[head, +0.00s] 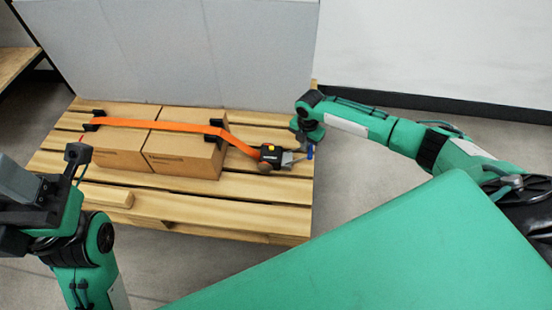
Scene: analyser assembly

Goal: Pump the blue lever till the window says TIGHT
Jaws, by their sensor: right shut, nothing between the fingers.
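A black ratchet unit (270,154) with yellow and red marks sits near the right end of the pallet, at the end of an orange strap (160,124). A grey metal part points right from it to the blue lever (310,152). The window's text is too small to read. My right gripper (302,144) is shut and empty, pointing down right beside the blue lever; whether it touches is unclear. My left gripper (22,188) is at the left edge, away from the ratchet; its fingers cannot be made out.
Two cardboard boxes (185,153) stand side by side under the strap, with black corner protectors (217,134) at their edges. They rest on a wooden pallet (225,212). A grey partition (150,60) stands behind. A wooden bench (15,62) is at the far left.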

